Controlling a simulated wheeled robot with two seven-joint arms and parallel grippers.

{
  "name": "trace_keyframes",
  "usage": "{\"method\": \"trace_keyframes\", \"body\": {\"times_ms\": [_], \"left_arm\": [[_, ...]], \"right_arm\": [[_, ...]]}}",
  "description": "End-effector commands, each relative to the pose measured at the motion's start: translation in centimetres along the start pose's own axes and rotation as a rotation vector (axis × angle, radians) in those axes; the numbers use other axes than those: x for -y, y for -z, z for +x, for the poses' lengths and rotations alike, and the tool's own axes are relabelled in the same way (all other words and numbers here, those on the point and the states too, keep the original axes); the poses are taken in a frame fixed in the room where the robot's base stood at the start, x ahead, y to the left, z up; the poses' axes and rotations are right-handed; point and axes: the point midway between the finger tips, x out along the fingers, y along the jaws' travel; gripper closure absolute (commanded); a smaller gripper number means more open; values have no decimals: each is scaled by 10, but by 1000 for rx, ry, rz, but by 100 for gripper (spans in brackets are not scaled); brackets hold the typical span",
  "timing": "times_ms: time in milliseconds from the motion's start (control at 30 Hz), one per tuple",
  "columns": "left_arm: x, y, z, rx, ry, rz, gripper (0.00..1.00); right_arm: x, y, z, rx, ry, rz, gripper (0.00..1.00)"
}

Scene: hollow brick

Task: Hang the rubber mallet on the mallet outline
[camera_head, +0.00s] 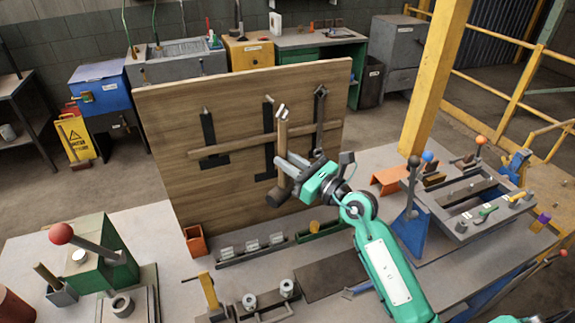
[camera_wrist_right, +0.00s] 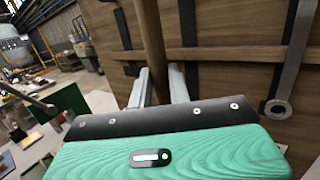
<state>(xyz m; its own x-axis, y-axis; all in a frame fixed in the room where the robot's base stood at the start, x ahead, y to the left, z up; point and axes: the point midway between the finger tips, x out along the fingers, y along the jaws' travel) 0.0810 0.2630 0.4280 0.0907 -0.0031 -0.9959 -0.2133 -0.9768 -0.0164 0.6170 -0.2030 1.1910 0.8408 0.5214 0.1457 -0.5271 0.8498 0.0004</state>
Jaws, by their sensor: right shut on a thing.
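My right gripper (camera_head: 292,163) is shut on the handle in front of the wooden board. The wrist view shows the handle (camera_wrist_right: 152,45) between the two grey fingers (camera_wrist_right: 159,87). Black outlines are on the board (camera_head: 170,110): one at left (camera_head: 208,130) and one behind the mallet (camera_head: 268,125), partly hidden. I cannot tell whether the mallet touches the board. My left gripper is out of view.
A grey wrench (camera_head: 320,110) hangs on the board right of the mallet; it also shows in the wrist view (camera_wrist_right: 277,108). A wooden rail (camera_head: 230,147) crosses the board. A green press with a red knob (camera_head: 61,233) stands left, and a grey fixture (camera_head: 465,205) right.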

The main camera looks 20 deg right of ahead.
Motion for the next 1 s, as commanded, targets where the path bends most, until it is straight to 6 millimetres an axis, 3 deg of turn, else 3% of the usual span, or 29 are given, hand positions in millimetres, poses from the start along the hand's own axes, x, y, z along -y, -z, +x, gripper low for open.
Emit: {"method": "trace_keyframes", "body": {"times_ms": [1000], "left_arm": [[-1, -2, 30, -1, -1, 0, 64]], "right_arm": [[29, 12, 51, 4, -1, -1, 100]]}}
